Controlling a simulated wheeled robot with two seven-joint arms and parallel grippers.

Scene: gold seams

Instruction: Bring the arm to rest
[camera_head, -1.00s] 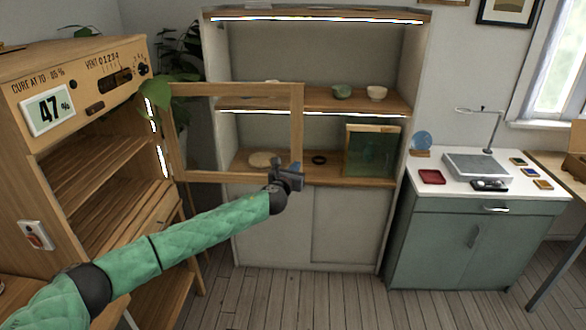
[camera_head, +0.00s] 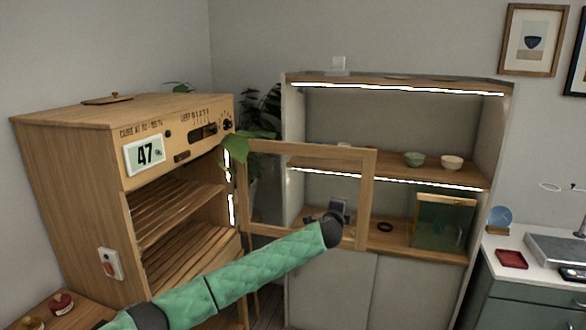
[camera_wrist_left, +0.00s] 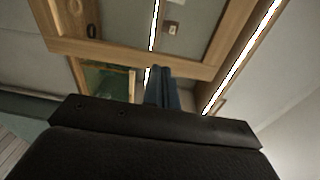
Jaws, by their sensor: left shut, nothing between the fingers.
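My left arm, in a green quilted sleeve, comes in from the bottom left of the head view. My left gripper (camera_head: 338,207) is at its end, in front of the shelf unit, by the lower part of the open wooden-framed door (camera_head: 368,200). In the left wrist view my left gripper (camera_wrist_left: 162,75) has its fingers shut together with nothing between them. The door frame (camera_wrist_left: 140,52) crosses behind the fingertips there. I cannot tell whether they touch it. My right gripper is not in view.
The wooden cabinet (camera_head: 70,170) with slatted shelves and a "47" display stands at left, open. The lit shelf unit (camera_head: 400,115) holds a green bowl (camera_head: 414,159), a cream bowl (camera_head: 452,162) and a glass tank (camera_head: 444,222). A counter (camera_head: 545,262) with a red tray (camera_head: 511,259) is at right.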

